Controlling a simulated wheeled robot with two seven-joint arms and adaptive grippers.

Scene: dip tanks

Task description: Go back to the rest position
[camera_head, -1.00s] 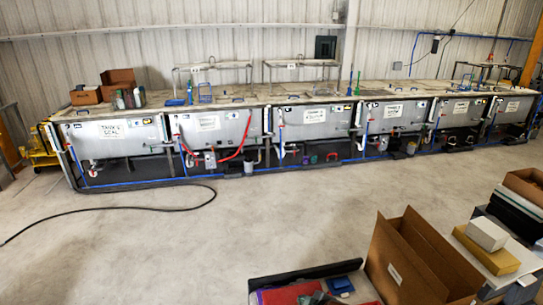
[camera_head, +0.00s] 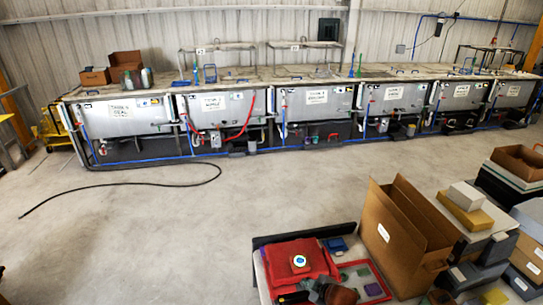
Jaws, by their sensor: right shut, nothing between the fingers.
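My right gripper (camera_head: 304,291) shows low at the bottom edge in the head view, dark, with a brown arm part behind it. It is shut with nothing held. It appears in front of a shallow tray (camera_head: 262,281) on the near surface; I cannot tell how high above it. In the tray are a red piece (camera_head: 313,257) with a round white and blue mark, and a blue block (camera_head: 336,244). My left gripper is not in view.
An open cardboard box (camera_head: 407,222) stands right of the tray, with stacked boxes (camera_head: 466,195) beyond it. A row of dip tanks (camera_head: 314,100) lines the back wall. A black hose (camera_head: 135,185) lies on the open floor at left.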

